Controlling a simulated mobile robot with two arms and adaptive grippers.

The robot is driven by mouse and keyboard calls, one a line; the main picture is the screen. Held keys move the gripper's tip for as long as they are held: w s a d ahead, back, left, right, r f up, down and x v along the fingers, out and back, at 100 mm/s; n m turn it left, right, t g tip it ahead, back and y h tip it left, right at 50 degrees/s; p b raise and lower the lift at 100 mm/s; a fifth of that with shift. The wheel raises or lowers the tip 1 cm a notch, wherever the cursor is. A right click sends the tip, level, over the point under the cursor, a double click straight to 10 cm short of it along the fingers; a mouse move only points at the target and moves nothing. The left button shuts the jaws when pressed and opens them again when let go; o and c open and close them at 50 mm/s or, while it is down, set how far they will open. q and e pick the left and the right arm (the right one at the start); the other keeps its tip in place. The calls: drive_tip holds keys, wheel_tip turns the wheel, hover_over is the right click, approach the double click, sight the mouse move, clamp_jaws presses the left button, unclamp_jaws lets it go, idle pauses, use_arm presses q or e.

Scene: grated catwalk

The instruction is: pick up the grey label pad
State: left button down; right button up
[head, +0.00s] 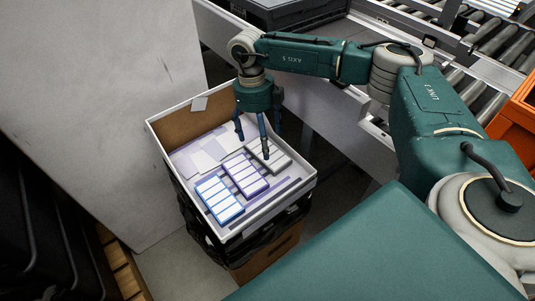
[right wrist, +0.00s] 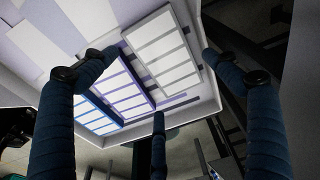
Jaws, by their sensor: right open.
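The grey label pad (head: 277,161), with white labels, lies in a shallow white-rimmed tray (head: 303,184), at the right of a row of three pads. It also shows in the right wrist view (right wrist: 163,50). A purple-edged pad (head: 246,176) lies to its left, and a blue-edged pad (head: 219,199) beyond that. My right gripper (head: 260,142) is over the tray with its three fingers spread and empty. One fingertip overlaps the grey pad in the head view; I cannot tell whether it touches. The right wrist view shows the fingers (right wrist: 150,78) spread around the pad. My left gripper is not in view.
Loose pale cards (head: 203,155) lie at the tray's back left. The tray sits on a stack with black wrapping (head: 205,231) and a brown box. A roller conveyor (head: 490,45) and an orange crate (head: 516,115) stand at the right. A pale panel (head: 95,110) rises at the left.

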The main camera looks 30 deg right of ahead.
sight(279, 160)
drive_tip(key=f, duration=0.3)
drive_tip(key=s+f+b, duration=0.1)
drive_tip(key=f, duration=0.1)
drive_tip(key=c, duration=0.9)
drive_tip(key=shift+r, duration=0.1)
